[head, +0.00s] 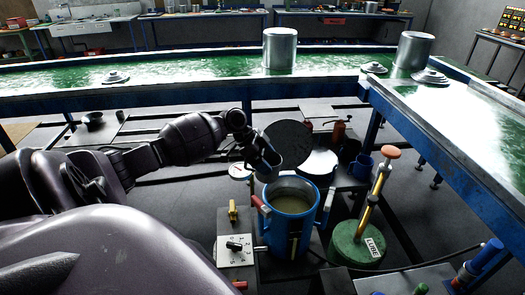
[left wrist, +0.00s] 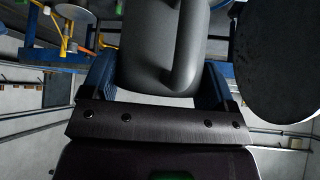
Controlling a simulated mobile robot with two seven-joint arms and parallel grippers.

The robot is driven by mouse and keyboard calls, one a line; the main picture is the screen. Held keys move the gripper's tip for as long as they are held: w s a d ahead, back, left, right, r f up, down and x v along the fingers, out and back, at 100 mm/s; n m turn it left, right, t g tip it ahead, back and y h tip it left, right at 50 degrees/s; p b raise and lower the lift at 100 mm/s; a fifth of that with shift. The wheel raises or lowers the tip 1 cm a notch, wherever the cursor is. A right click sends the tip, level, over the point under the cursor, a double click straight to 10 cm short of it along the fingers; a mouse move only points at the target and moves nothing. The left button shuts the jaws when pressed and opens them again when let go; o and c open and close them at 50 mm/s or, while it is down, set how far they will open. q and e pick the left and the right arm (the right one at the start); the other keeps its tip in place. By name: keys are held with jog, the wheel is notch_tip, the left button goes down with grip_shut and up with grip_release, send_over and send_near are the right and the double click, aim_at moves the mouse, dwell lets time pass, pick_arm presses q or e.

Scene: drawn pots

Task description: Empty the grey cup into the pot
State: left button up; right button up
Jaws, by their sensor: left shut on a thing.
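The grey cup (head: 268,166) is held in my left gripper (head: 257,150), above the back left rim of the pot. It looks tilted, but its mouth and contents cannot be made out. In the left wrist view the grey cup (left wrist: 150,50), with its handle, sits between the blue fingers of my left gripper (left wrist: 160,88). I cannot see any stream between cup and pot. My right gripper is not in view.
A dark round disc (head: 289,139) stands behind the pot; blue mugs (head: 362,167) are to its right. A green round base marked LUBE (head: 357,247) with an orange-knobbed lever stands at right. A white switch box (head: 235,250) is at the pot's left. Green-topped benches (head: 190,68) run behind.

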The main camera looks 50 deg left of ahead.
pick_arm(q)
jog(key=shift+f+b, duration=0.4)
jog(key=shift+f, duration=0.1)
jog(key=shift+f+t+h+b, duration=0.1)
jog(key=shift+t+h+b, duration=0.4)
jog(key=shift+h, duration=0.1)
jog(key=shift+r, duration=0.25)
jog(key=shift+s+d+r+p, duration=0.3)
jog(key=shift+s+r+p, duration=0.15)
jog(key=shift+p, duration=0.55)
jog(key=s+d+r+p, duration=0.1)
jog(key=s+p, duration=0.1)
jog(key=p, duration=0.1)
jog(key=shift+d+r, duration=0.25)
jog(key=shift+r, duration=0.15)
jog(key=shift+s+d+r+b, duration=0.3)
jog(key=shift+s+d+r, duration=0.2)
jog(key=shift+s+r, duration=0.05)
